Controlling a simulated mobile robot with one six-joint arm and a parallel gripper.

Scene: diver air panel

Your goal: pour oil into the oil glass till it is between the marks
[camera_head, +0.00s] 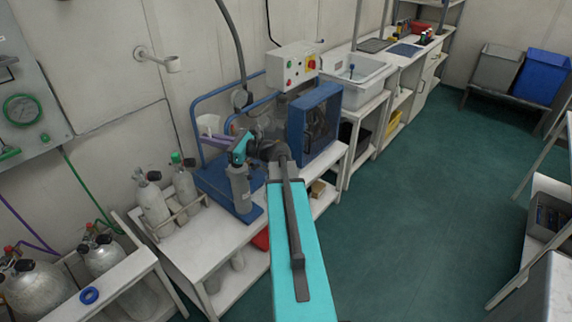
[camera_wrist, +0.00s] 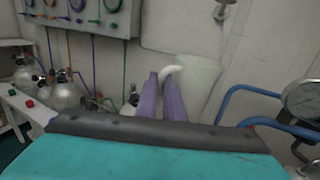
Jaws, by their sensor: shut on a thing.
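My gripper (camera_head: 206,136) reaches left over the compressor in the head view. Its two purple fingers also show in the wrist view (camera_wrist: 166,95), shut on the curved white handle of a pale jug (camera_wrist: 197,92). The jug (camera_head: 209,124) shows small in the head view, held above the blue frame. It looks roughly upright; I cannot see any oil in it or leaving its spout. The blue-framed compressor (camera_head: 315,122) stands on the white bench, partly behind my arm. The oil glass and its marks cannot be made out; my arm covers part of that area.
Grey cylinders (camera_head: 153,203) are racked on the left of the bench (camera_head: 200,246). A gauge panel (camera_head: 25,105) hangs at far left. The green floor is clear.

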